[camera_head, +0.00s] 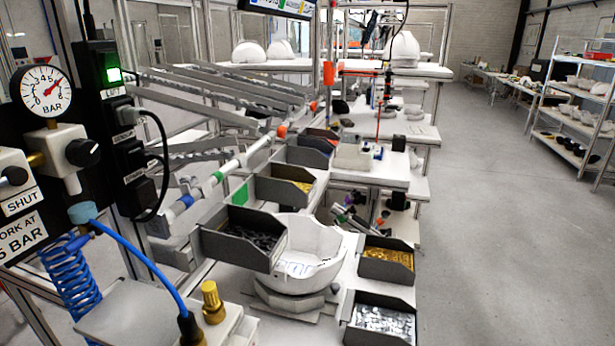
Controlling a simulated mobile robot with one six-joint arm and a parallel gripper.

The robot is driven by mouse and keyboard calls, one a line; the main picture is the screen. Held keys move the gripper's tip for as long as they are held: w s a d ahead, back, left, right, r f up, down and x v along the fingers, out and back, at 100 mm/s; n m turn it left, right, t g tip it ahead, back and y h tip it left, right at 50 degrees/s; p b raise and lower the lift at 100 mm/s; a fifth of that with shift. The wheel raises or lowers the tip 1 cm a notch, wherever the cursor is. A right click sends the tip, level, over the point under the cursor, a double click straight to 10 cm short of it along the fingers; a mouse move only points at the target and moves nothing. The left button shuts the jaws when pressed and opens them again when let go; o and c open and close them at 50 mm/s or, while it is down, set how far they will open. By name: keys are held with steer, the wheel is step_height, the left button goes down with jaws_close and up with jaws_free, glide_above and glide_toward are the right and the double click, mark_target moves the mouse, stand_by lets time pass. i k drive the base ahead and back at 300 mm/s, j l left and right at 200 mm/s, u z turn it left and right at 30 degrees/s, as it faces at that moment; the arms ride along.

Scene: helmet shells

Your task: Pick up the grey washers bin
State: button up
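A dark grey open-fronted bin (352,308) with small silvery parts (384,322) stands at the lower right end of the white bench, its lower edge cut by the frame. The parts look like washers but are too small to tell surely. Another dark grey bin (226,252) with dark grey small parts (250,232) sits higher at the left, beside the white helmet shell (318,256). I cannot tell for sure which of the two is the washers bin. My gripper is not in view.
Bins with brass-coloured parts stand behind the silvery-parts bin (388,274) and behind the dark-parts bin (280,195). A pressure gauge (43,91), blue air hose (140,262) and brass fitting (212,302) crowd the left. The floor (490,240) at right is clear.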

mark_target(372, 318)
steer(key=i+l+u, duration=0.2)
steer(key=l+u, duration=0.25)
steer(key=i+l+u, duration=0.1)
steer(key=l+u, duration=0.35)
steer(key=l, duration=0.3)
steer(key=l+u, duration=0.5)
steer(key=l, duration=0.15)
